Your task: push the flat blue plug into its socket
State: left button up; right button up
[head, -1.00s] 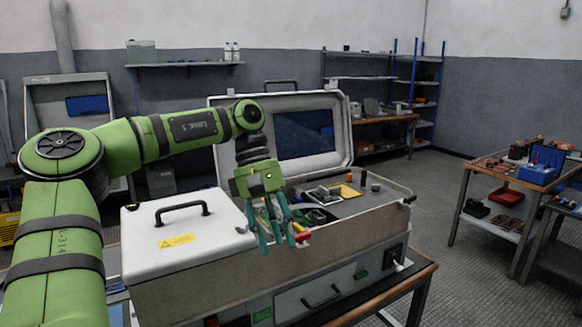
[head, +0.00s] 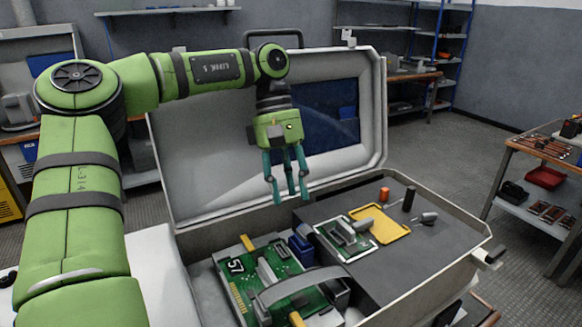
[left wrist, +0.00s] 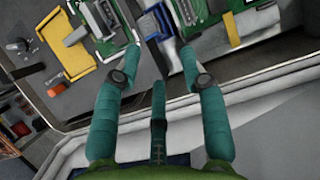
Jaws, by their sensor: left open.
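A dark blue block (head: 301,250) stands at the right edge of the green board marked 57 (head: 278,308). I cannot tell whether this is the flat blue plug, and no socket is clearly identifiable. My left gripper (head: 287,196) hangs fingers down above the back of the open case, apart from the block. Its three teal fingers are spread and empty. In the left wrist view the open fingers (left wrist: 161,62) point toward the boards, with dark parts between their tips. My right gripper is not in view.
A grey flat band (head: 300,285) arches over the board. Yellow tabs (head: 249,243) stick up near it. A smaller green board (head: 335,245), a yellow frame (head: 390,231) and an orange cap (head: 384,193) sit on the grey panel. The open lid (head: 205,140) rises behind the gripper.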

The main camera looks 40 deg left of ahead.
aim_at(301, 240)
pick_arm(q)
jog(key=x, duration=0.6)
jog(key=shift+s+d+f, duration=0.1)
jog(key=shift+s+d, duration=0.15)
jog(key=shift+d+f+p, duration=0.1)
jog(key=shift+f+p, duration=0.15)
jog(key=shift+p, duration=0.05)
grip_shut()
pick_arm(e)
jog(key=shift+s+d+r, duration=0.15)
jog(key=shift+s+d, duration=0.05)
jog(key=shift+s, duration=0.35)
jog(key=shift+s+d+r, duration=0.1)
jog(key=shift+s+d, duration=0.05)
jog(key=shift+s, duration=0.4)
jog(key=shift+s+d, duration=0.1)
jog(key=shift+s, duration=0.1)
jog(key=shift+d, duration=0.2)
